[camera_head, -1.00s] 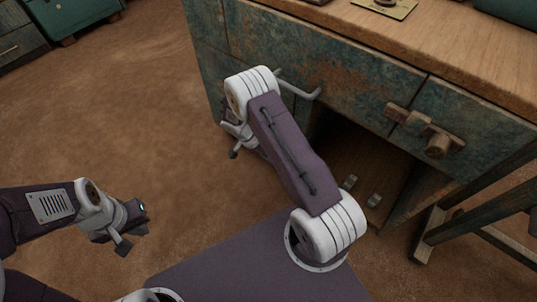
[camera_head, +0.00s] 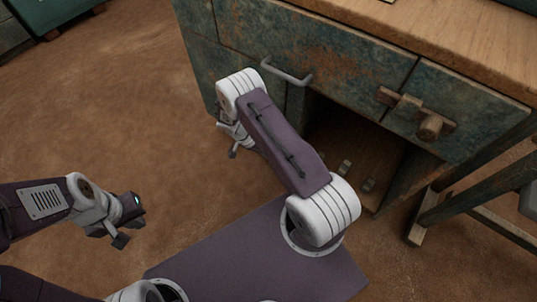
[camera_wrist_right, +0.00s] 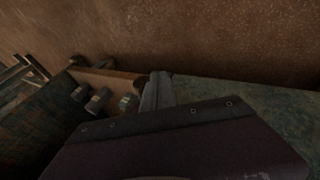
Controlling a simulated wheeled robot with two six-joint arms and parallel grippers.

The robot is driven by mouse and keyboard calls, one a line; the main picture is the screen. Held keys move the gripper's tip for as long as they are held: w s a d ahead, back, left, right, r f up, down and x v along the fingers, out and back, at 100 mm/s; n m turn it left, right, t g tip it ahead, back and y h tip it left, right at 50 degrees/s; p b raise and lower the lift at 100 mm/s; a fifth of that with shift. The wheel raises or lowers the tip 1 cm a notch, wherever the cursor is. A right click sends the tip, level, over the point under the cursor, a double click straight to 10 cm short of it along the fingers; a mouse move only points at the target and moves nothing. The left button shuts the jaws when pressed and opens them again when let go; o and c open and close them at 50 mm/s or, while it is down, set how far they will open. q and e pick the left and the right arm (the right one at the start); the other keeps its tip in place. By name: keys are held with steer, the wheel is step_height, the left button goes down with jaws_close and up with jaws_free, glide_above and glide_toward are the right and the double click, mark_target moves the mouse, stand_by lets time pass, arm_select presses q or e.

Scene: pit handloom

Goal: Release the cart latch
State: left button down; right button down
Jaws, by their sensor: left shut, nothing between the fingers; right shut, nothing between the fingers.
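A wooden latch (camera_head: 415,110) with a round knob is mounted across the right front of a worn teal cabinet (camera_head: 340,62), which appears to be the cart. The latch bar lies roughly along the drawer front. My left gripper (camera_head: 122,240) is shut and empty at lower left, well away from the latch. My right gripper (camera_head: 234,150) hangs low behind its own arm, left of the cabinet and away from the latch, partly hidden. In the right wrist view its fingers (camera_wrist_right: 157,90) are together with nothing between them.
A grey bar handle (camera_head: 287,72) sticks out of the drawer left of the latch. Below is an open compartment with small metal pieces (camera_head: 345,167). A wooden trestle leg (camera_head: 425,215) stands at right. Brown floor (camera_head: 110,110) is clear at left.

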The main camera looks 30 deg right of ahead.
steer(key=shift+r+p, duration=0.75)
steer(key=p+v, duration=0.3)
steer(key=v, duration=0.6)
steer(key=shift+w+a+f+p, duration=0.15)
steer(key=shift+w+f+p, duration=0.1)
steer(key=shift+p, duration=0.15)
